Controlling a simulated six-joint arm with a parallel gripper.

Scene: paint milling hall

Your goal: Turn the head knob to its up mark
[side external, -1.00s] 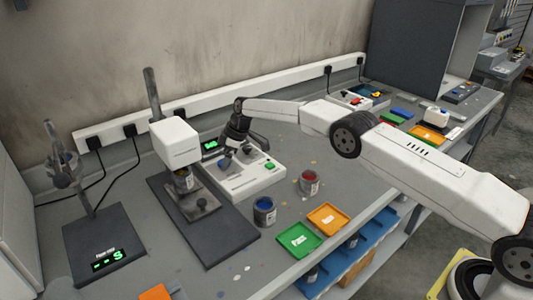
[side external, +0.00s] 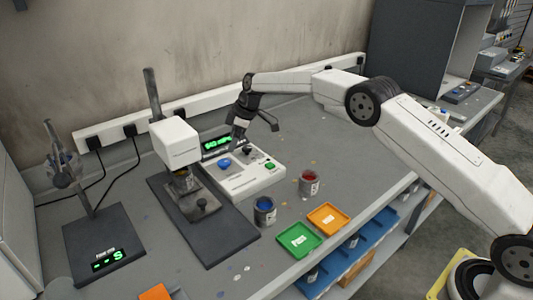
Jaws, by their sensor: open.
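The white control box (side external: 245,182) sits on the bench with a blue knob (side external: 224,162), a black knob (side external: 247,152) and a green button (side external: 270,166) on its top. Its green-lit display (side external: 216,143) is at the back and too small to read. I cannot tell which knob is the head knob, and no up mark can be made out. My gripper (side external: 254,130) is open and empty above the back of the box, up and right of the blue knob, seemingly apart from it. The white mill head (side external: 174,142) stands left of the box on a dark base.
A blue paint can (side external: 264,212) and a red paint can (side external: 309,183) stand in front of the box. A green tray (side external: 298,239) and an orange tray (side external: 328,218) lie at the front edge. A scale (side external: 104,242) with a stirrer stands left. A white power strip runs along the wall.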

